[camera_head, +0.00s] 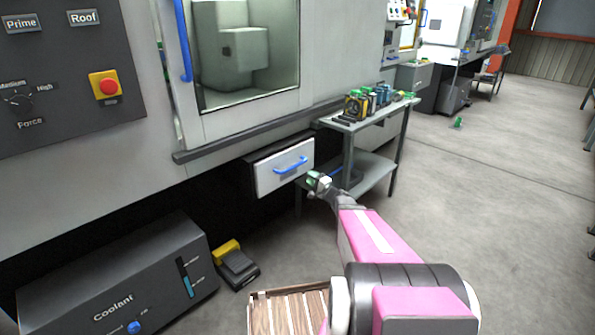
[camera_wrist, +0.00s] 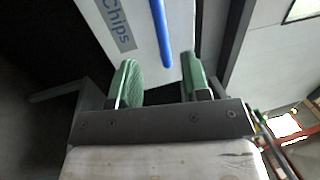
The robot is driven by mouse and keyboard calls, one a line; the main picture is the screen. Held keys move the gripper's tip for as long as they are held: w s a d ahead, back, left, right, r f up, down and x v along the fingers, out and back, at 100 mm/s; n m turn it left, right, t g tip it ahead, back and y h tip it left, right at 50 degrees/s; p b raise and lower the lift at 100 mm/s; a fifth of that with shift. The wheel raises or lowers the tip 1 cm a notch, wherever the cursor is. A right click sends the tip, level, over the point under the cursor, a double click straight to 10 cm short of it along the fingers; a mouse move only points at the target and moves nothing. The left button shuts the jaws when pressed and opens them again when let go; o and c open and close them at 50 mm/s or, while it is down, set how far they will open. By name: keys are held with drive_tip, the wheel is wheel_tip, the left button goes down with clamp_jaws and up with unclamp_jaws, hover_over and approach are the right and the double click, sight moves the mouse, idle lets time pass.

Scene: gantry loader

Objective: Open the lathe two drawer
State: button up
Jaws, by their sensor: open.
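The drawer (camera_head: 265,181) has a pale front and sits low in the machine, below the window. Its blue handle (camera_head: 291,165) runs across the front. I cannot tell from here whether the drawer stands slightly out. My gripper (camera_head: 318,183) is just right of the drawer front. In the wrist view, the drawer front (camera_wrist: 140,12) carries a "Chips" label. The blue handle (camera_wrist: 161,32) points down toward the gap between the green fingertips of my gripper (camera_wrist: 158,75). The fingers are apart with nothing between them, and the handle's end appears just ahead of them.
A grey side table (camera_head: 345,126) with tools stands right of the drawer, close to my gripper. A coolant box (camera_head: 120,285) and a yellow-and-black foot pedal (camera_head: 237,265) are on the floor at left. A wooden slatted platform (camera_head: 285,312) lies in front. Floor at right is mostly clear.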

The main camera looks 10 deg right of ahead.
sight(295, 166)
drive_tip(key=x, duration=1)
drive_tip(key=shift+w+a+r, duration=0.1)
drive_tip(key=shift+w+a, duration=0.1)
drive_tip(key=shift+w, duration=0.05)
clamp_jaws()
drive_tip(key=shift+s, duration=0.1)
